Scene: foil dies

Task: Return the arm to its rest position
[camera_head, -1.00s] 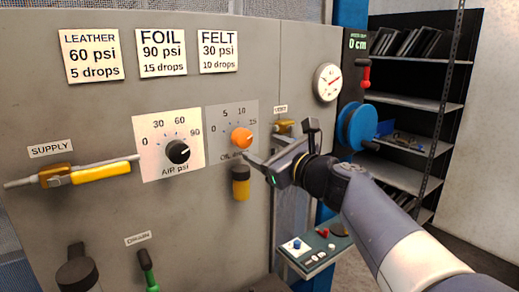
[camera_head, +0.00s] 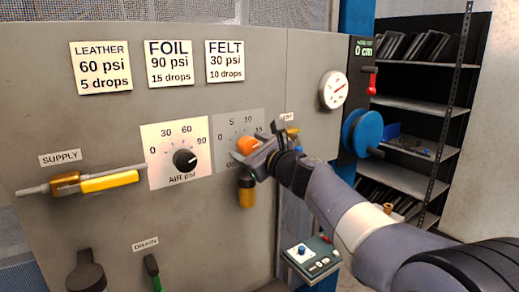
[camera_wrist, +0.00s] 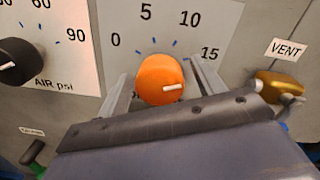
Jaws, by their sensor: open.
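My gripper (camera_head: 256,152) is at the oil dial on the grey panel (camera_head: 70,125), with its jaws open. In the wrist view its two fingers stand on either side of the orange oil knob (camera_wrist: 160,80), with a gap visible at each side. I cannot tell how deep the fingers reach around it. The knob's white mark points right, toward the 15 side. In the head view the orange knob (camera_head: 247,145) is partly covered by the gripper. My arm reaches in from the lower right.
The black air knob (camera_head: 185,159) is left of the gripper, its mark toward 90. The vent valve (camera_wrist: 280,87), gauge (camera_head: 333,90), blue wheel (camera_head: 366,131) and red lever (camera_head: 372,82) are to the right. A small control box (camera_head: 311,257) sits below my arm.

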